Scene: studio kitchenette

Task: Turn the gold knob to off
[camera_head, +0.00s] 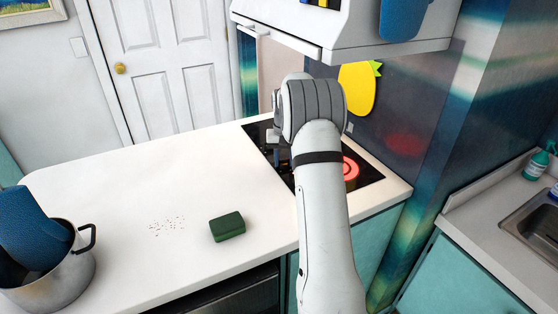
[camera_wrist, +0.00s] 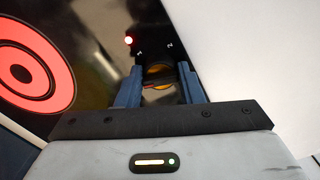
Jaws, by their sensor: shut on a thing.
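The gold knob (camera_wrist: 158,74) sits on the black cooktop between my fingers in the wrist view. My gripper (camera_wrist: 161,68) is shut on it, with one dark blue finger on each side. A marking like a "2" and other small marks show on the black glass beyond the knob. A burner (camera_wrist: 24,73) glows red to the left; the glow also shows in the head view (camera_head: 350,168). In the head view my arm hides the knob and most of the cooktop (camera_head: 258,130).
A green sponge (camera_head: 227,226) and scattered crumbs (camera_head: 167,226) lie on the white counter (camera_head: 130,185). A metal pot (camera_head: 55,275) with a blue thing in it stands at the left. A white hood (camera_head: 340,28) hangs above the cooktop. A sink (camera_head: 535,220) is at the right.

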